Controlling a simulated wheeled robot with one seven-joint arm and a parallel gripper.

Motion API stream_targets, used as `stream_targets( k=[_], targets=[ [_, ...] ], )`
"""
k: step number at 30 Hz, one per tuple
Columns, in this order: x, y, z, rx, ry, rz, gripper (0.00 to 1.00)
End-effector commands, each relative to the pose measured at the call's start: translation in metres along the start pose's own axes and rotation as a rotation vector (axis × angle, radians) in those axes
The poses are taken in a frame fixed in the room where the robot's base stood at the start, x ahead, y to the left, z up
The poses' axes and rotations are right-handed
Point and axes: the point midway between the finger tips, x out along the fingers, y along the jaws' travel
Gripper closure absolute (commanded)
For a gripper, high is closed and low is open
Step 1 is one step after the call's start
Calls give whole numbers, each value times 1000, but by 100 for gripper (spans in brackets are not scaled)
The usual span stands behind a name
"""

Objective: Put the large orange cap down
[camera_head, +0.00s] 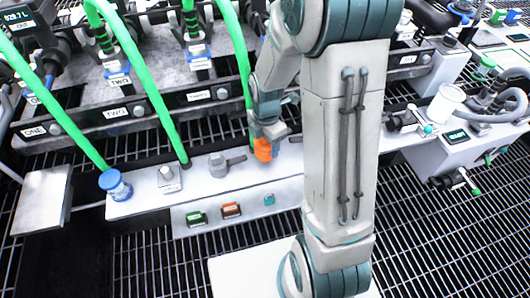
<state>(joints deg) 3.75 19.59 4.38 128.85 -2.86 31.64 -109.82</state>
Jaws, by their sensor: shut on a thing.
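The large orange cap (263,151) is at the end of my gripper (267,136), in the middle of the head view. My gripper is shut on the cap from above. The cap is over or on the white ledge (240,181) behind the front panel; I cannot tell whether it touches the surface. My arm hides the ledge to the right of the cap, and the fingertips are small and partly hidden.
A grey valve handle (226,163) is left of the cap. A blue-capped fitting (115,184) and several green hoses (142,80) stand farther left. The front panel has green and orange switches (231,210). A white cup (445,103) stands at the right.

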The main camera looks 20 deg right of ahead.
Motion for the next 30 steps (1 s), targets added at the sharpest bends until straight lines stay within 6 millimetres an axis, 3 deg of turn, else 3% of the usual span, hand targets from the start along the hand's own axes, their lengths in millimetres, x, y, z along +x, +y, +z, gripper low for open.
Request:
stream_targets(
  k=[8, 20, 21, 22, 30],
  targets=[
    [36, 0, 0, 1, 0, -1, 68],
    [41, 0, 1, 2, 0, 0, 68],
    [40, 0, 0, 2, 0, 0, 29],
    [39, 0, 0, 2, 0, 0, 21],
    [39, 0, 1, 2, 0, 0, 18]
  ],
)
